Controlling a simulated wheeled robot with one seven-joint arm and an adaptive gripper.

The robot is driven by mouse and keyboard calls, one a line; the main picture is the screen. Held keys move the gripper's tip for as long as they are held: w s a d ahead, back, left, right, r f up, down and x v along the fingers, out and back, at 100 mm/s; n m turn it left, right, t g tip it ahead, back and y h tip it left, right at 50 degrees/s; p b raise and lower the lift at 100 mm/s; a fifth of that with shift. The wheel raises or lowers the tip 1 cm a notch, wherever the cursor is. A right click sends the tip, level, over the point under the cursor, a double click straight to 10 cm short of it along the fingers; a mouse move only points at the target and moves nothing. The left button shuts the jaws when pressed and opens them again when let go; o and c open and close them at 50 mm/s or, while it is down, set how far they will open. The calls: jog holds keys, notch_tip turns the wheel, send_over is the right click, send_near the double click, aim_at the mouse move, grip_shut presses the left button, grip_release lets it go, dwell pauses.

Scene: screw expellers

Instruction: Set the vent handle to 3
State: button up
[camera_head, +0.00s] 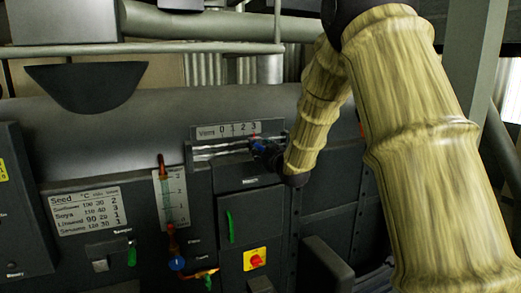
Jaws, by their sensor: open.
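The vent scale (226,130) is a pale plate marked Vent 0 1 2 3, on the upper front of the dark machine. A metal slot (222,149) runs just below it. A small blue and red part (258,145), which looks like the vent handle, shows below the 3 at the right end of the scale. My gripper (264,152) is dark and open, right at this part. It partly hides the handle, so I cannot tell whether they touch or the exact setting.
A vertical gauge (169,200) with a red-tipped rod stands left of the slot. A seed table plate (87,211) is farther left. A green handle (230,226) and a red knob on yellow (255,259) sit below. Pipes (140,48) cross above.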

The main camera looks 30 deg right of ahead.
jog(key=s, duration=1)
jog(key=shift+s+a, duration=0.2)
jog(key=shift+a, duration=0.15)
jog(key=s+a+f+g, duration=0.3)
jog(key=s+a+f, duration=0.1)
jog(key=f, duration=0.9)
jog(key=s+a+f+m+g, duration=0.1)
jog(key=s+a+f+g, duration=0.25)
jog(key=f, duration=0.95)
jog(key=s+a+f+g, duration=0.2)
jog(key=s+a+f, duration=0.25)
jog(key=f, duration=0.85)
jog(key=s+a+f+m+g+y, duration=0.1)
jog(key=s+a+f+g, duration=0.15)
jog(key=s+f, duration=0.5)
jog(key=s+a+f+g, duration=0.2)
jog(key=s+a+f, duration=0.1)
jog(key=s+f, duration=0.5)
jog(key=s+a+f+g, duration=0.2)
jog(key=s+f, duration=0.1)
jog(key=s, duration=0.7)
jog(key=s+a+f+g, duration=0.2)
jog(key=s+f+g, duration=0.1)
jog(key=s, duration=0.8)
jog(key=shift+a+f+m, duration=0.3)
jog(key=shift+a+f, duration=0.1)
jog(key=shift+f, duration=0.05)
